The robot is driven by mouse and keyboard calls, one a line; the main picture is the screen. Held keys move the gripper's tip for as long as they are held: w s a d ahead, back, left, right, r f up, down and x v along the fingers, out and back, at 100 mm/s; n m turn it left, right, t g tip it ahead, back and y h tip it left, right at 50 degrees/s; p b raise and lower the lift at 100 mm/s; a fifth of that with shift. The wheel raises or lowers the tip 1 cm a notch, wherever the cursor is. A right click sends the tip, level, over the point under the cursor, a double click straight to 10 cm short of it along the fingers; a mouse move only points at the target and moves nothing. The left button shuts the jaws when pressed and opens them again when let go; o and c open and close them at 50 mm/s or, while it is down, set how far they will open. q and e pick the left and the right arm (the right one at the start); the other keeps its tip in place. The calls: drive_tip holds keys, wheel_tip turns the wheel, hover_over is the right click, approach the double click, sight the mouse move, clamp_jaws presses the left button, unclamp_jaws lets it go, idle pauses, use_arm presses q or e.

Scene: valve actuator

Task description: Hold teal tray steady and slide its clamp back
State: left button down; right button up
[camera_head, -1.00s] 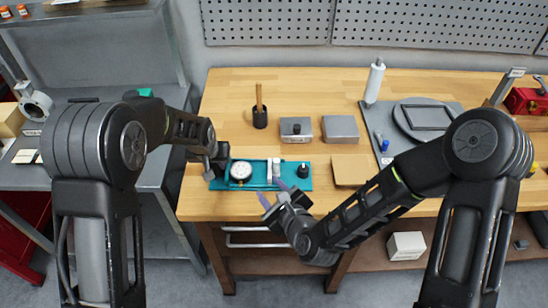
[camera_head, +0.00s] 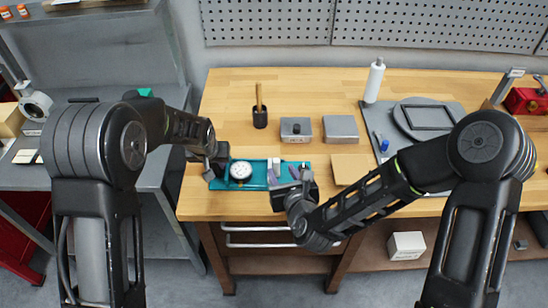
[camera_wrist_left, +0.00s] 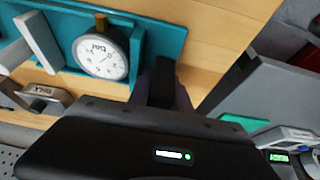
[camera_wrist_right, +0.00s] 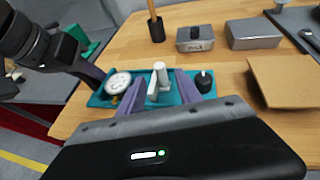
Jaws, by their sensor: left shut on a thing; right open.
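The teal tray (camera_head: 258,180) lies near the bench's front edge, carrying a white dial gauge (camera_head: 241,171) and, on its right part, an upright pale grey clamp piece (camera_wrist_right: 160,78) and a black knob (camera_wrist_right: 203,80). My right gripper (camera_head: 287,172) is open over the tray's right half. In the right wrist view, its fingers stand either side of the clamp piece, without clear contact. The right gripper partly hides the clamp and knob in the head view.
Behind the tray stand a black cup with a wooden handle (camera_head: 260,117) and two grey metal blocks (camera_head: 296,130) (camera_head: 341,129). A tan board (camera_head: 350,168) lies to the right.

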sight(274, 167)
drive_tip(key=x, duration=1)
drive_tip(key=shift+d, duration=0.1)
drive_tip(key=c, duration=0.9)
drive_tip(key=shift+d+f, duration=0.1)
drive_tip(key=shift+d, duration=0.1)
idle(0.4)
